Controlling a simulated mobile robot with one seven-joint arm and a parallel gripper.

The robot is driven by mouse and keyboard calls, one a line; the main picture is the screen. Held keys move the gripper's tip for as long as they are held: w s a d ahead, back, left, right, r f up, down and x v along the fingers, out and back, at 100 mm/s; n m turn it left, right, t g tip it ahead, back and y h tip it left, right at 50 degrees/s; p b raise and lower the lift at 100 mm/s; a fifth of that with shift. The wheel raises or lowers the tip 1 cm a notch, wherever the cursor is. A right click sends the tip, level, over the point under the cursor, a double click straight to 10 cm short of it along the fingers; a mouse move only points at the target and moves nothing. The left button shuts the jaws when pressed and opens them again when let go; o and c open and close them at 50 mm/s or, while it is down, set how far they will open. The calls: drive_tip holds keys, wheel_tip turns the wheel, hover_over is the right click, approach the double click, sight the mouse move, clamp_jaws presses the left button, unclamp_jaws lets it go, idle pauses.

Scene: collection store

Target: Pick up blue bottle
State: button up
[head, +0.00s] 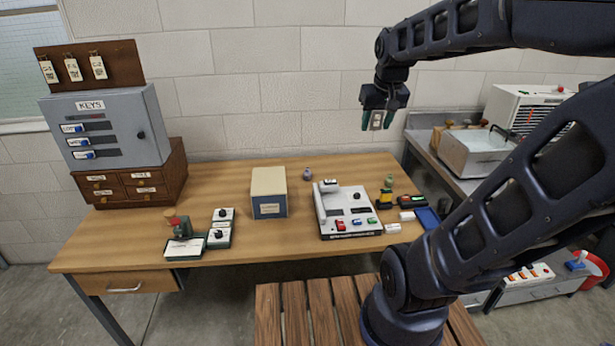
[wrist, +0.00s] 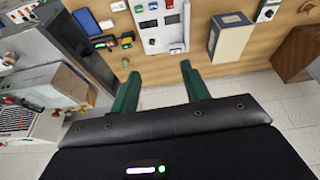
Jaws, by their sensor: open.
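A small bluish-grey bottle (head: 307,174) stands upright at the back of the wooden table, between the cream-and-blue box and the white device. It is the only bluish bottle I can make out. In the wrist view I cannot make it out; a finger may cover it. My gripper (head: 377,121) is open and empty, raised in front of the wall, well above the table and to the right of the bottle. In the wrist view its two green fingers (wrist: 160,72) are apart, with only table edge and floor or wall behind them.
The cream-and-blue box (head: 269,193) stands left of the bottle and the white device (head: 346,210) stands to its right. A small green bottle (head: 388,182) is farther right. A grey key cabinet (head: 107,125) stands at left. Bare tabletop (head: 225,183) lies left of the box.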

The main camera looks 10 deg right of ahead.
drive_tip(key=w+a+f+g, duration=0.1)
drive_tip(key=w+a, duration=0.1)
drive_tip(key=w, duration=1.2)
drive_tip(key=n+g, duration=0.3)
hover_over(308, 168)
drive_tip(key=s, duration=0.1)
wheel_tip(308, 168, down, 30)
drive_tip(key=f, duration=0.1)
wheel_tip(308, 168, down, 5)
drive_tip(key=shift+r, duration=0.2)
drive_tip(key=shift+w+a+f, duration=0.1)
drive_tip(key=shift+w+f, duration=0.1)
drive_tip(key=shift+f, duration=1.2)
drive_tip(key=shift+w+f, duration=0.15)
drive_tip(key=shift+f, duration=1.2)
drive_tip(key=shift+c, duration=0.5)
clamp_jaws()
